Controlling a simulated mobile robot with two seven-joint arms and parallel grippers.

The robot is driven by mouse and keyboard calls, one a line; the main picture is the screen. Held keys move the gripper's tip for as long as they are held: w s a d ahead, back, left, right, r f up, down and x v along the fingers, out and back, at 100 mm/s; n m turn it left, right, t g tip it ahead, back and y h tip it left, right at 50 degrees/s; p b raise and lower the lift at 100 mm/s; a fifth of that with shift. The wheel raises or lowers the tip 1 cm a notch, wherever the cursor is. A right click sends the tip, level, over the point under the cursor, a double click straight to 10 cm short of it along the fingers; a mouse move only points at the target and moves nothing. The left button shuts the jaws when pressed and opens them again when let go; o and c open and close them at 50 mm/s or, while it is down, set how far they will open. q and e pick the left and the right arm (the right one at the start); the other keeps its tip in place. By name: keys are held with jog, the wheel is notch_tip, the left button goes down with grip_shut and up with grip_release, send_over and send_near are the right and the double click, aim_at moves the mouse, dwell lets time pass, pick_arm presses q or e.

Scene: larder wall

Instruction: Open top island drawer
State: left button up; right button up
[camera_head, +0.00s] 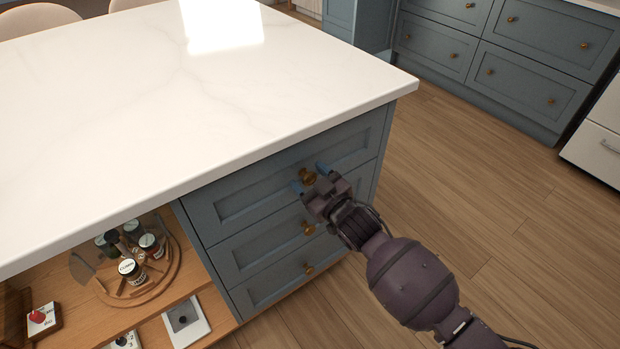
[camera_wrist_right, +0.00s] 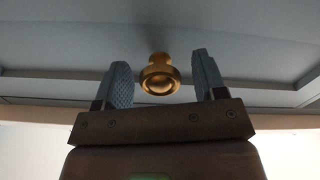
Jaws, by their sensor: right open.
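The top island drawer (camera_head: 258,193) is the highest of three blue-grey drawer fronts under the white countertop, and it looks shut. Its round brass knob (camera_head: 307,176) sits near the middle of the front. My right gripper (camera_head: 311,176) is at the knob with its jaws open. In the right wrist view the brass knob (camera_wrist_right: 160,76) is between the two blue fingertips (camera_wrist_right: 160,80), with a gap on each side. The drawer front (camera_wrist_right: 225,38) fills the upper part of that view. My left gripper is not in view.
Two lower drawers with brass knobs (camera_head: 308,228) are below. An open shelf at left holds a round turntable (camera_head: 150,290) with several jars. Wood floor (camera_head: 480,200) is clear at right. Blue cabinets (camera_head: 520,85) stand at the back.

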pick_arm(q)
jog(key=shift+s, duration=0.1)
pick_arm(e)
jog(key=shift+c, duration=0.7)
grip_shut()
jog(key=shift+s+d, duration=0.25)
jog(key=shift+s, duration=0.1)
pick_arm(q)
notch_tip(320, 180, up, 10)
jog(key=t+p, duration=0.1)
jog(key=p, duration=1.1)
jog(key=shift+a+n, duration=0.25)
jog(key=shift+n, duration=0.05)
pick_arm(e)
jog(key=v, duration=3.7)
jog(key=shift+s+d, duration=0.2)
jog(key=shift+s, duration=0.1)
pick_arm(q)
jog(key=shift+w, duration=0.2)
pick_arm(e)
jog(key=shift+o, duration=0.7)
grip_release()
